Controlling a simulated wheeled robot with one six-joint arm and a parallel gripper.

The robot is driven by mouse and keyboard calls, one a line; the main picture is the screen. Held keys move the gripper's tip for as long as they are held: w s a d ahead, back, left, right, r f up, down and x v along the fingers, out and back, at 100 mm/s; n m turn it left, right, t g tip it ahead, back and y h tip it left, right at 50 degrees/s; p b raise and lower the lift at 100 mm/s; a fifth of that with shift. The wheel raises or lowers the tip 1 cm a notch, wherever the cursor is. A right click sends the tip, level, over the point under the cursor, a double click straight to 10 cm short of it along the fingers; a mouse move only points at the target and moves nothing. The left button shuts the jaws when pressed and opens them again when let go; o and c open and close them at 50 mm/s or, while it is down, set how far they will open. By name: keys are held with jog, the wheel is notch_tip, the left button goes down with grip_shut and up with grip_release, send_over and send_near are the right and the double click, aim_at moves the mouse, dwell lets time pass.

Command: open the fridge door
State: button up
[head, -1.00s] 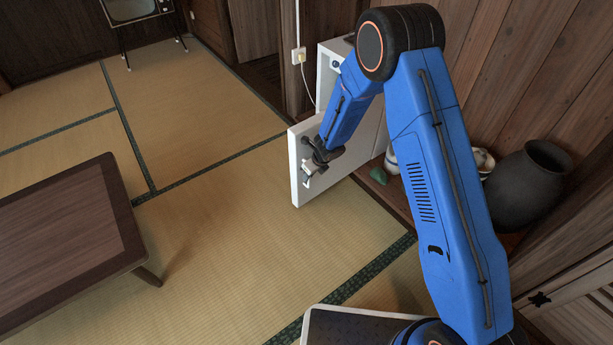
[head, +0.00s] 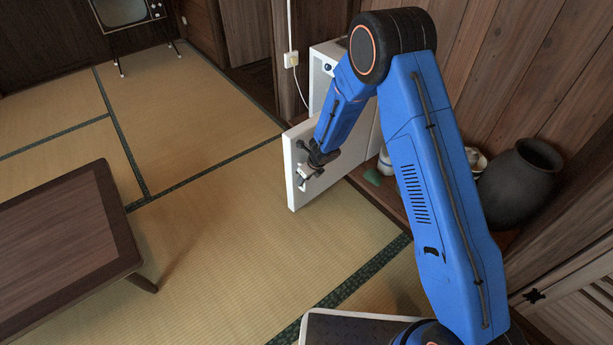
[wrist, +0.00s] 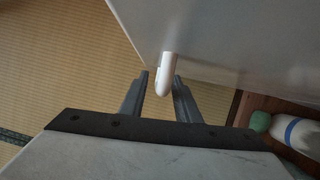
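The white fridge door (head: 298,150) stands swung out from the white fridge body (head: 322,68) beside the wooden wall. My gripper (head: 306,173) is at the outer side of the door, by its handle. In the wrist view, the white handle (wrist: 166,75) lies between the two dark fingers of my gripper (wrist: 161,78). The fingers are apart, with a visible gap on the left of the handle; the right finger is close to it. The door panel fills the upper right of that view (wrist: 230,45).
A low wooden table (head: 65,240) stands on the left, with clear tatami (head: 235,240) between it and the door. A dark pot (head: 520,185), a white vessel (head: 476,160) and a green item (head: 373,177) sit along the right wall. A television (head: 122,12) is at the back.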

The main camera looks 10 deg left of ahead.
jog(key=v, duration=1.7)
jog(key=shift+d+r, duration=0.1)
jog(key=shift+d, duration=0.05)
